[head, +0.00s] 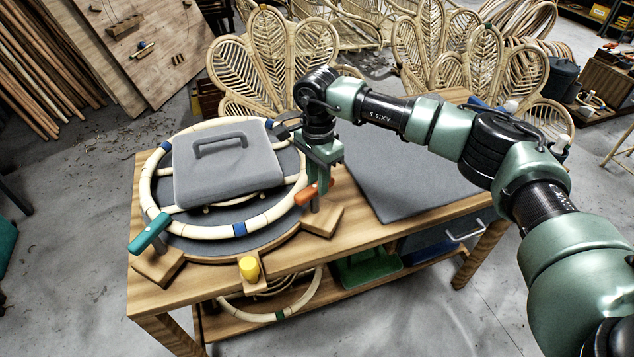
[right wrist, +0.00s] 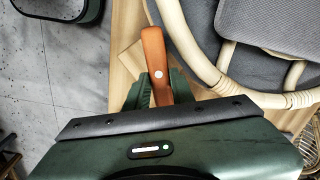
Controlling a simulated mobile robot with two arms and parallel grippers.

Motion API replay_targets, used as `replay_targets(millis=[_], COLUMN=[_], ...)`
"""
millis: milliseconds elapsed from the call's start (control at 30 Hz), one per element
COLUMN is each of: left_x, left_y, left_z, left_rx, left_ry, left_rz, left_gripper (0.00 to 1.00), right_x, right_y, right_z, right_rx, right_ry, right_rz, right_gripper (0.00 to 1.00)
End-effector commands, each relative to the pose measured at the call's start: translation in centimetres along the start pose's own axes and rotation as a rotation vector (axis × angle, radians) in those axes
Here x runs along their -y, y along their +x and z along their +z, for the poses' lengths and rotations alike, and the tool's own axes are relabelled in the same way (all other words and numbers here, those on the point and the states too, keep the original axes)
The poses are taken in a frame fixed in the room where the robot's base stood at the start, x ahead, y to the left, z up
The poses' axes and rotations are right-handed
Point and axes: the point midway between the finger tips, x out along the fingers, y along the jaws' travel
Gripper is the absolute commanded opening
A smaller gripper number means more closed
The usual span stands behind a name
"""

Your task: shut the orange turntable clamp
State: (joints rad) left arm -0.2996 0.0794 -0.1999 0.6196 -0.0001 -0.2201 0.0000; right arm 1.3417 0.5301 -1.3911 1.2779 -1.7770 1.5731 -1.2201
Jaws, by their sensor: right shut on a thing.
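The orange turntable clamp (head: 306,196) stands on a wooden block at the right front edge of the round turntable (head: 190,243). My right gripper (head: 323,187) comes down on it from above and is shut on its orange lever. In the right wrist view the orange lever (right wrist: 152,48) shows between the fingers of my right gripper (right wrist: 158,93). One orange arm of the clamp reaches toward the pale rattan hoop (head: 272,221); whether it touches the hoop I cannot tell. My left gripper is not in view.
A grey pad with a handle (head: 225,170) lies inside the hoop. A teal clamp (head: 149,232) stands at the turntable's left front, and a yellow knob (head: 249,268) at its front. A grey mat (head: 400,180) covers the bench's right side, clear in front.

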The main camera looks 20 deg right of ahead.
Motion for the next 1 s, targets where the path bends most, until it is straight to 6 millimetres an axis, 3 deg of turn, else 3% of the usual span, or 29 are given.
replay_targets(millis=[1000], left_x=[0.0], left_y=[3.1], left_z=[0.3], left_rx=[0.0], left_ry=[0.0], left_rz=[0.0], left_gripper=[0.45], right_x=[-0.7], right_y=[0.0], right_z=[0.4], right_rx=[0.0], right_ry=[0.93], right_rz=[-0.003], right_gripper=[0.0])
